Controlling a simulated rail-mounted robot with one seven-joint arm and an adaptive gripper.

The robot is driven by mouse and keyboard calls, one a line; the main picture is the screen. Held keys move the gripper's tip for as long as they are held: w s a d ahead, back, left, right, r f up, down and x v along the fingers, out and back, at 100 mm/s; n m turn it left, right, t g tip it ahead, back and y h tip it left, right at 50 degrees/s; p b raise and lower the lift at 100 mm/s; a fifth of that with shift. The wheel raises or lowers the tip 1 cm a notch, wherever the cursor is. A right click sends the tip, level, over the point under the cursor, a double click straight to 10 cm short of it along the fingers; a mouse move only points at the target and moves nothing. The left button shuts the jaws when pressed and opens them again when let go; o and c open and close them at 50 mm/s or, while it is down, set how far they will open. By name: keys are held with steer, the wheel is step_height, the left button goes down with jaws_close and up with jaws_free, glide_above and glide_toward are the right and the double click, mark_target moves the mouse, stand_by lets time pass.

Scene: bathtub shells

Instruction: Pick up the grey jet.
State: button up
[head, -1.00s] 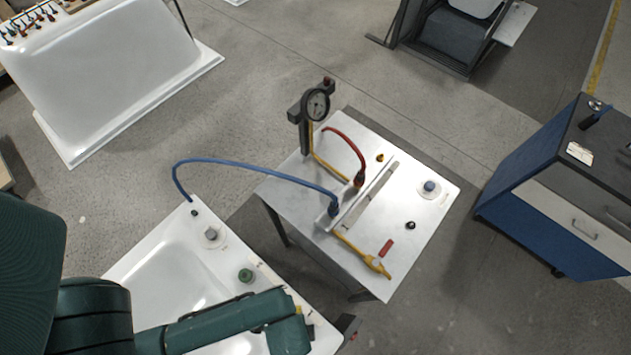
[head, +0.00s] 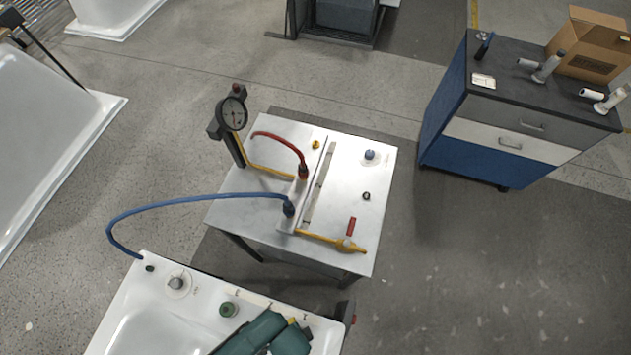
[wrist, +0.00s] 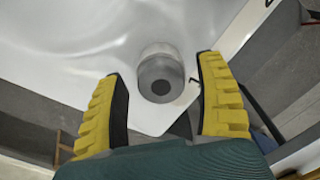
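A small grey jet (head: 177,283) stands on a pale round disc on the white tub's rim in the head view. In the wrist view, a grey cylindrical piece (wrist: 160,77) with a dark round hole shows against the white tub surface; I cannot tell for sure if it is the same jet. My gripper (wrist: 161,78) has its two yellow-and-black fingers spread, one to each side of this piece, with gaps on both sides. The gripper's fingers are not clearly visible in the head view.
A green jet (head: 228,310) stands on the tub rim (head: 148,262), right of the grey one. A blue hose (head: 190,202) arches from the tub corner to a metal table (head: 240,212) with a gauge (head: 233,114). A blue cabinet (head: 440,120) stands at right.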

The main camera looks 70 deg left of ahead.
steer(key=c, duration=1.1)
